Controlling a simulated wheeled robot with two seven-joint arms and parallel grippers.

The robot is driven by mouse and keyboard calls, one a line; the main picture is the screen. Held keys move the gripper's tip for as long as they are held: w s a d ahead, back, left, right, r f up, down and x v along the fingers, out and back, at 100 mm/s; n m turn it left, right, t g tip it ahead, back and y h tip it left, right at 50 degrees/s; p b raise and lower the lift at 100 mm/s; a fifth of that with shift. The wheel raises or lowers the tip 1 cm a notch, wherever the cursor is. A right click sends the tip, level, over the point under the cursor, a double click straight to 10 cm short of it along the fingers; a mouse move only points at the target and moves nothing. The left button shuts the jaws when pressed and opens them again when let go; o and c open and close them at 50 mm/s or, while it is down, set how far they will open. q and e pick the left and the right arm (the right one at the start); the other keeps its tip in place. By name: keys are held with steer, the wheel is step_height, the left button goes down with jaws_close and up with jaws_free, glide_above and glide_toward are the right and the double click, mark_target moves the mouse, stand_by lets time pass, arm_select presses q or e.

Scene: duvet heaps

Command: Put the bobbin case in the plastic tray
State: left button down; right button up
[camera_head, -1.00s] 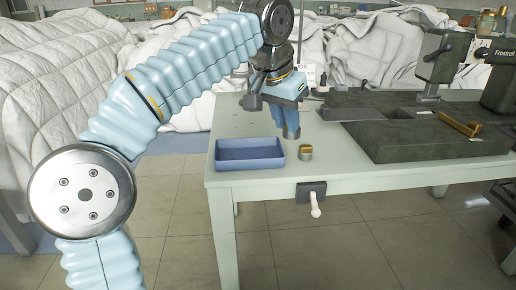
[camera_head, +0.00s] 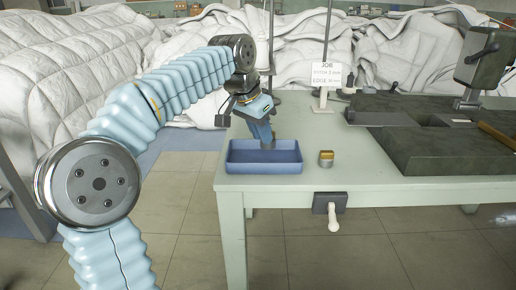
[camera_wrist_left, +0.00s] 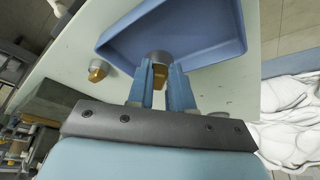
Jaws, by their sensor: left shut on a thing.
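The blue plastic tray (camera_head: 264,168) stands at the near left corner of the pale table. My right gripper is not in view.
A similar small brass-and-silver piece (camera_head: 326,158) stands on the table (camera_head: 352,165) right of the tray. A job sign (camera_head: 325,80) and a dark sewing machine bed (camera_head: 440,150) are further back and right. White duvet heaps (camera_head: 345,50) lie behind.

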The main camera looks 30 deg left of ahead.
arm_select(q)
steer(key=f, duration=0.1)
steer(key=a+f, duration=0.1)
steer(key=f, duration=0.1)
steer(key=shift+f+b, duration=0.25)
steer(key=shift+b, duration=0.1)
steer(key=shift+f, duration=0.3)
steer(key=shift+f, duration=0.15)
steer(key=c, duration=1)
jaws_free()
steer(key=shift+s+r, duration=0.1)
steer(key=shift+r, duration=0.35)
steer(key=p+v, duration=0.2)
steer(key=v, duration=0.9)
steer(key=shift+s+r, duration=0.15)
steer(key=shift+s, duration=0.05)
